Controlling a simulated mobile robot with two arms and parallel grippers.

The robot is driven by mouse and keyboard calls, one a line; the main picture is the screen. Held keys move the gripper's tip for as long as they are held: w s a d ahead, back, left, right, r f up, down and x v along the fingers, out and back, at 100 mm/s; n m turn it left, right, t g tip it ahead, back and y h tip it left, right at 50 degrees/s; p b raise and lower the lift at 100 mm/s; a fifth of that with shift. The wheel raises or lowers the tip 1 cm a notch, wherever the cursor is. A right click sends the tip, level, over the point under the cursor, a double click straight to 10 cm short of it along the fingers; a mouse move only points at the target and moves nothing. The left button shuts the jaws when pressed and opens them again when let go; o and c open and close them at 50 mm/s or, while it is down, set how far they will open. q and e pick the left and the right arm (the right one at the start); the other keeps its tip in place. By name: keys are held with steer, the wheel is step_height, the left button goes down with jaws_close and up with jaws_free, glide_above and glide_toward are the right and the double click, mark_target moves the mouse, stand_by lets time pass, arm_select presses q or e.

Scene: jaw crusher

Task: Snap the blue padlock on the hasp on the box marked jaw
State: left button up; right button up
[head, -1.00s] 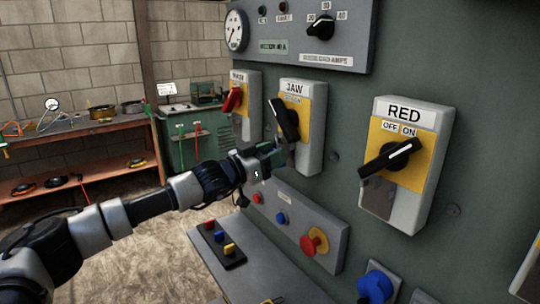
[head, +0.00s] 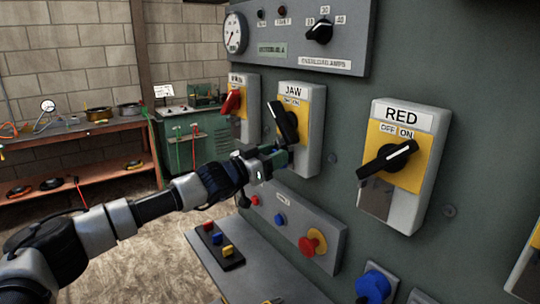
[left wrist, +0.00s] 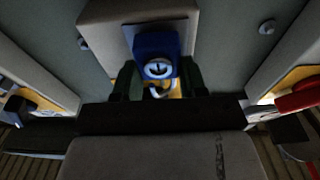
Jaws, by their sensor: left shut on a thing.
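The box marked JAW (head: 304,130) is on the grey-green panel. Its black switch handle (head: 286,122) is tilted. My left gripper (head: 280,159) is at the lower part of this box. In the left wrist view it is shut on the blue padlock (left wrist: 155,52), with one finger on each side and the keyhole facing the camera. A grey plate (left wrist: 128,34) on the box shows behind the padlock. The hasp is hidden in the head view by my gripper, and I cannot tell whether the shackle is through it. My right gripper is not in view.
The box marked RED (head: 405,165) is to the right, and a box with a red handle (head: 231,102) to the left. Below are a button panel with a red mushroom button (head: 312,243) and a ledge (head: 240,285) bearing a black strip of coloured pieces (head: 218,248).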

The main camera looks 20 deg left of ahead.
arm_select(q)
steer(key=shift+w+r, duration=0.1)
steer(key=shift+r, duration=0.6)
steer(key=shift+f+b, duration=0.4)
steer(key=shift+b+v, duration=0.35)
steer(key=shift+v, duration=1.4)
steer(key=shift+w+d, duration=0.45)
steer(key=shift+w, duration=0.1)
stand_by(0.8)
